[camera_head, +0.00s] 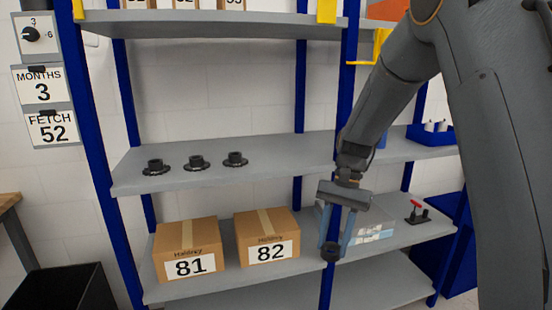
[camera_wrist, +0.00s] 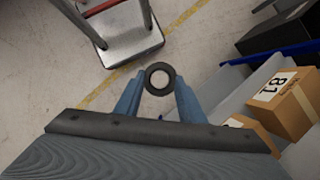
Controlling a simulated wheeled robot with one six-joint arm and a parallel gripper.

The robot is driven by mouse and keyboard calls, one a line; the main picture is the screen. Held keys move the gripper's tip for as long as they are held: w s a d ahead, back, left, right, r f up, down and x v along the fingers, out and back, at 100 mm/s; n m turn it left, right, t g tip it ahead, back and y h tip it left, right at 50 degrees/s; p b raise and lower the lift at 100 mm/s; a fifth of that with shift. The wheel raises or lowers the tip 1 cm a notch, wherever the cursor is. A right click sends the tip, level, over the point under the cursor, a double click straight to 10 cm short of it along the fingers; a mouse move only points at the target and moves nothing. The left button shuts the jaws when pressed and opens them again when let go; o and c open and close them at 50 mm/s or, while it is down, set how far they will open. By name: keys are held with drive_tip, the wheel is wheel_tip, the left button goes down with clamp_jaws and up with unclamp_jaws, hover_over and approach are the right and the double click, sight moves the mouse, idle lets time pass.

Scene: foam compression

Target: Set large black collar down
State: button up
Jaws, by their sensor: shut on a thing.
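My gripper (camera_head: 335,240) is shut on a large black collar (camera_head: 331,252), held at the fingertips in front of the shelving. In the wrist view the collar (camera_wrist: 160,79) shows as a dark ring with an open centre, between the two blue fingers of my gripper (camera_wrist: 159,88). Three black flanged pieces, at left (camera_head: 155,167), middle (camera_head: 196,162) and right (camera_head: 235,159), stand in a row on the middle shelf (camera_head: 285,152), left of my arm. The collar is apart from the shelf surfaces as far as I can tell.
Boxes labelled 81 (camera_head: 187,250) and 82 (camera_head: 267,238) sit on the lower shelf (camera_head: 395,236), left of my gripper. A red-handled clamp (camera_head: 417,213) stands at right. Blue uprights (camera_head: 300,90) divide the shelving.

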drive_tip(key=w+d+f+n+h, duration=0.1)
drive_tip(key=w+d+f+n, duration=0.15)
drive_tip(key=f, duration=0.45)
drive_tip(key=w+d+f+n+h, duration=0.1)
drive_tip(key=d+f+n, duration=0.1)
drive_tip(key=f+n, duration=0.35)
drive_tip(key=s+f+m, duration=0.1)
drive_tip(key=s+f, duration=0.4)
drive_tip(key=f, duration=0.3)
drive_tip(key=shift+s+d+f+m+g, duration=0.15)
drive_tip(key=shift+d+f+m+g, duration=0.1)
drive_tip(key=shift+d+m+g, duration=0.05)
